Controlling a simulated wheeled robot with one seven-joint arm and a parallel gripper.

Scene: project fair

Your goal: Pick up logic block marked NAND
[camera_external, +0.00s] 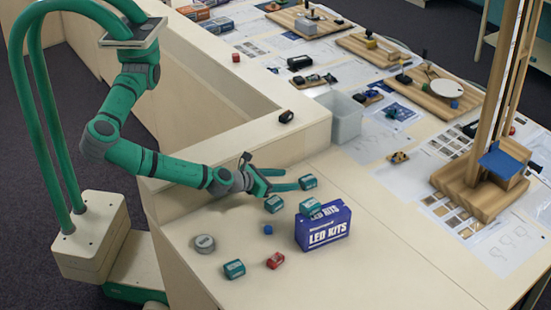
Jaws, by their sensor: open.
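Several teal-and-white blocks are on the near table, and their markings are too small to read, so I cannot tell which is NAND. One block (308,182) lies just right of my gripper's fingertips. Another block (275,204) lies just below the fingers in the picture. A third block (310,207) rests on top of the blue LED KITS box (323,229). A fourth block (234,269) lies near the table's front edge. My gripper (287,179) is open, low over the table, its green fingers pointing right. I see nothing between the fingers.
A red block (275,260), a small blue piece (268,229) and a grey round roll (204,243) lie on the near table. A raised ledge (240,137) runs behind my gripper. A grey bin (342,116) and a wooden tower stand beyond. The table right of the box is clear.

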